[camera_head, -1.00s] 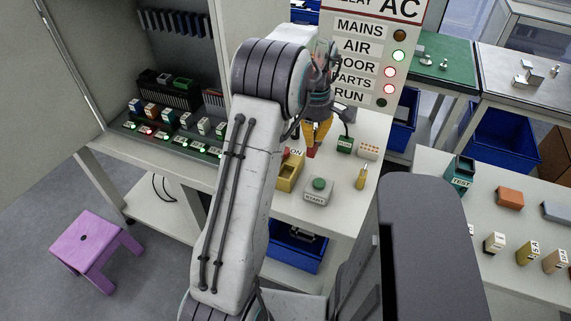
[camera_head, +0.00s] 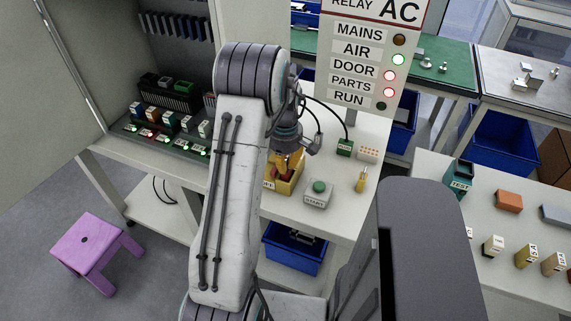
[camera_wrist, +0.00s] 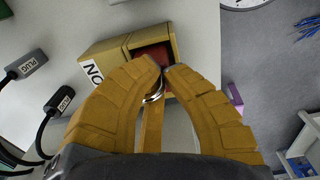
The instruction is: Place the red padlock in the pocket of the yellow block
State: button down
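The yellow block (camera_head: 285,187) stands on the pale bench, left of the START button box. It also shows in the wrist view (camera_wrist: 105,50), with a white label and an opening. My gripper (camera_head: 288,163) is directly over the block, fingers pointing down. In the wrist view my gripper (camera_wrist: 161,66) has its fingertips nearly together, around the padlock's metal shackle. The red padlock (camera_wrist: 151,54) shows its red body within the block's opening, just beyond the fingertips. Whether it rests on the pocket floor is hidden.
The START box (camera_head: 317,194) with a green button and a small yellow piece (camera_head: 361,181) stand to the right. A blue bin (camera_head: 295,250) is below the bench. A cabinet with relays is at left.

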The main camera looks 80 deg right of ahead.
jog(key=shift+f, duration=0.2)
jog(key=shift+f, duration=0.2)
jog(key=c, duration=1.4)
grip_release()
jog(key=shift+r, duration=0.1)
notch_tip(320, 180, up, 12)
jog(key=shift+a+r, duration=0.1)
jog(key=shift+a, duration=0.05)
